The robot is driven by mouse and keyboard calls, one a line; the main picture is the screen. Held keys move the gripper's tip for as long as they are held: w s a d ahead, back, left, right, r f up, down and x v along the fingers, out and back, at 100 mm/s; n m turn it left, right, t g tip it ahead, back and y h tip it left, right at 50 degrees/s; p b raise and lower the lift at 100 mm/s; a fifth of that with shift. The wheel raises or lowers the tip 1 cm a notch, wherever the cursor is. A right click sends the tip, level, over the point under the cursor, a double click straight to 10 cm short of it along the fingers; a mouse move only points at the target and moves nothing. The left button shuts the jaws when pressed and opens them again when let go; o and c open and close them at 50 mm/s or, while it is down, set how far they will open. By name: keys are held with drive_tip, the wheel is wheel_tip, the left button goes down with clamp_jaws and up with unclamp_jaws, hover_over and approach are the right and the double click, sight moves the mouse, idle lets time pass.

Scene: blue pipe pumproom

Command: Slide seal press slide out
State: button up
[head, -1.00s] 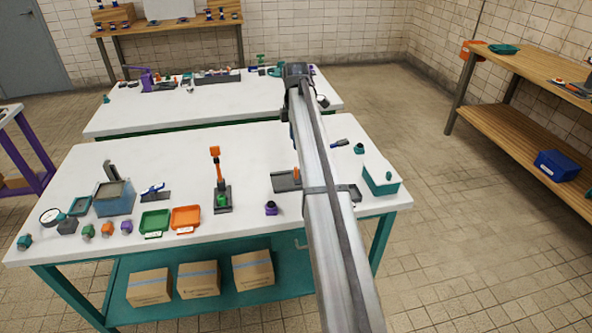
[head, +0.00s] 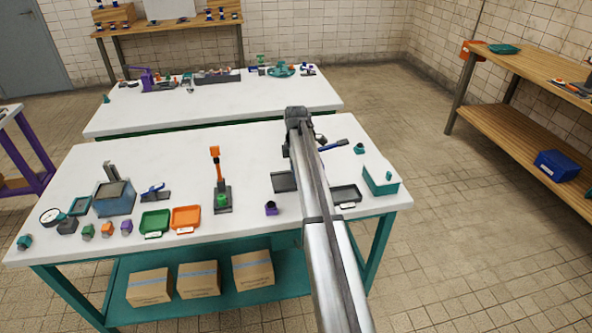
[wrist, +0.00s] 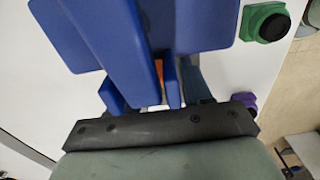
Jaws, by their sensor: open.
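A low grey plate (head: 284,182) lies on the near bench, its right part hidden behind my arm. An orange upright at its right end, seen a second ago, is now covered. An upright press (head: 222,195) with an orange lever and a green part at its base stands further left. I cannot tell for sure which of them is the seal press.
A purple cup (head: 270,208) stands near the plate. A dark tray (head: 346,194) and a teal box (head: 381,180) are right of my arm. Green (head: 155,221) and orange (head: 187,217) trays lie left. The bench's back middle is clear.

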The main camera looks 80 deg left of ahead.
drive_tip(key=shift+f, duration=0.15)
clamp_jaws()
idle(0.4)
